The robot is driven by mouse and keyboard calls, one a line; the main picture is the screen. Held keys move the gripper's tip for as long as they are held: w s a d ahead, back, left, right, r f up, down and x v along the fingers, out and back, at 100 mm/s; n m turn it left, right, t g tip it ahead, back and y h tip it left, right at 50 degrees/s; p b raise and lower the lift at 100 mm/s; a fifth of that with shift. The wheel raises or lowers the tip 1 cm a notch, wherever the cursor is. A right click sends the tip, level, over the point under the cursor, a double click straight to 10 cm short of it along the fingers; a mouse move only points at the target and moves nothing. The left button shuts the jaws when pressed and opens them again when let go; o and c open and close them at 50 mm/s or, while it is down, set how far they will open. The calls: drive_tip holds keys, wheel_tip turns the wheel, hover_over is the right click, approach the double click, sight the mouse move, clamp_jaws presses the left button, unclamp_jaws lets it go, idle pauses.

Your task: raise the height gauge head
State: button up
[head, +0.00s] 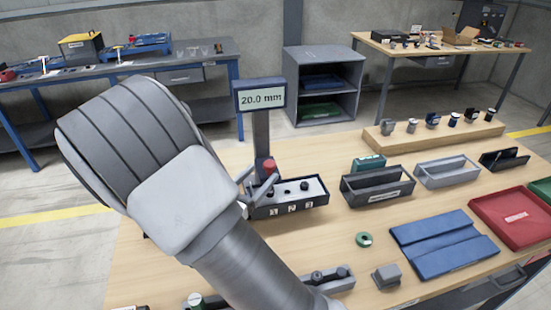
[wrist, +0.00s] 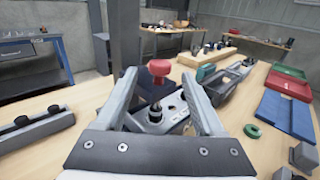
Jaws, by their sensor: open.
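The height gauge has a dark upright column (head: 261,132) and a display (head: 261,95) reading 20.0 mm, at the middle of the bench in the head view. Its red head (head: 269,166) sits low on the column. The red head also shows in the wrist view (wrist: 159,68), appearing between my fingertips. My gripper (head: 256,181) is open, close to the head; its fingers also frame the wrist view (wrist: 158,80). I see gaps on both sides of the head, and I cannot tell how deep it lies between the fingers. A base tray (head: 318,199) with numbered slots holds dark round parts below it.
Right of the gauge stand a dark bin (head: 378,196), a grey bin (head: 447,180) and a wooden riser (head: 440,138). A blue folded mat (head: 443,242), a green ring (head: 364,240) and a red tray (head: 515,217) lie nearer. The wood between the numbered tray and ring is clear.

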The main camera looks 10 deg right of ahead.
sight(273, 162)
drive_tip(key=x, duration=0.8)
drive_tip(key=shift+d, duration=0.1)
drive_tip(key=shift+c, duration=0.2)
clamp_jaws()
idle(1.0)
